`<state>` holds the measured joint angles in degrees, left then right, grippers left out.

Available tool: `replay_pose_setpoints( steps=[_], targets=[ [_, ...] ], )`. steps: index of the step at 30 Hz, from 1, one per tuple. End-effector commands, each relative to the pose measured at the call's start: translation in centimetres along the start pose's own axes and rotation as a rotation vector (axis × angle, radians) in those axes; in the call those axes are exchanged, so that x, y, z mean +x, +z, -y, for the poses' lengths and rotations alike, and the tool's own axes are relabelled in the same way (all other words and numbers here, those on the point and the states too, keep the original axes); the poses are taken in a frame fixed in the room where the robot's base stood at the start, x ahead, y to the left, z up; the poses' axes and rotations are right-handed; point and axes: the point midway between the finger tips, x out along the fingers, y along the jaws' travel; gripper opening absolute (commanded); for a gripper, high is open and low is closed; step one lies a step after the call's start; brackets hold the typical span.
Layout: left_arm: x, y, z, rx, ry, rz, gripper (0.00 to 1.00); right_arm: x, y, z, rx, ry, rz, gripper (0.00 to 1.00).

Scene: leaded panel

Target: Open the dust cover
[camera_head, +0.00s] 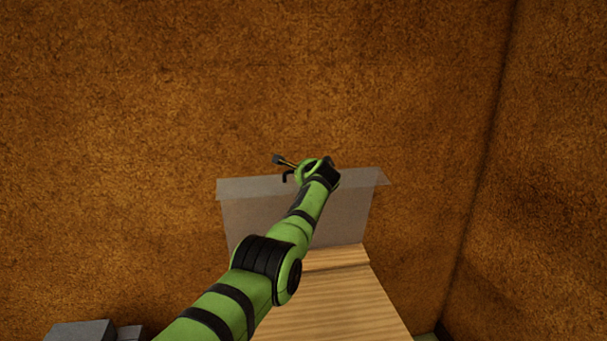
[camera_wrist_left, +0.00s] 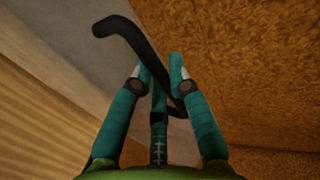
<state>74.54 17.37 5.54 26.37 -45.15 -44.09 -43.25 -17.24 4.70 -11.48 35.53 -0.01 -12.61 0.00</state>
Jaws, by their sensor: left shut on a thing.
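The dust cover (camera_head: 250,215) is a grey, see-through panel that stands upright behind the wooden top, with a paler strip along its upper edge. A black bent handle (camera_head: 287,177) shows at that edge. My left arm reaches across the cover, and my left gripper (camera_head: 292,165) is at its upper edge. In the left wrist view the teal fingers of the gripper (camera_wrist_left: 160,68) are shut around the black handle (camera_wrist_left: 122,28), whose hooked end sticks out past them. The grey cover (camera_wrist_left: 85,55) lies behind the fingers there. My arm hides part of the cover.
A light wooden top (camera_head: 335,300) lies in front of the cover. Grey blocks (camera_head: 82,331) show at the bottom left. Brown rough walls (camera_head: 130,120) stand behind and to the right, with a corner at the right. The space above the cover is clear.

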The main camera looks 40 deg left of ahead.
Motion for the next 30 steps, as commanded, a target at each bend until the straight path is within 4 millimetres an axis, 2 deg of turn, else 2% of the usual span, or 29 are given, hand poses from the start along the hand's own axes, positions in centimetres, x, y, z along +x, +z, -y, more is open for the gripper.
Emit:
replay_pose_setpoints(
  steps=[1, 2, 3, 19, 30],
  targets=[
    [-0.2, -0.2, 0.8, -0.004, -0.015, -0.006, 0.26, 0.0, 0.0, 0.0, 0.0, 0.0, 0.0, 0.4],
    [-0.2, -0.2, 0.8, -0.004, -0.015, -0.006, 0.38, 0.0, 0.0, 0.0, 0.0, 0.0, 0.0, 0.4],
    [-0.2, -0.2, 0.8, -0.004, -0.014, -0.006, 0.43, 0.0, 0.0, 0.0, 0.0, 0.0, 0.0, 0.4],
    [-0.5, -0.1, 0.2, -0.002, -0.007, 0.0, 0.43, 0.0, -0.2, 0.1, 0.001, -0.001, -0.002, 0.4],
    [-3.2, -0.1, 0.2, -0.002, -0.008, -0.002, 0.43, 0.0, -0.1, 0.1, 0.001, -0.002, -0.001, 0.4]
  ],
)
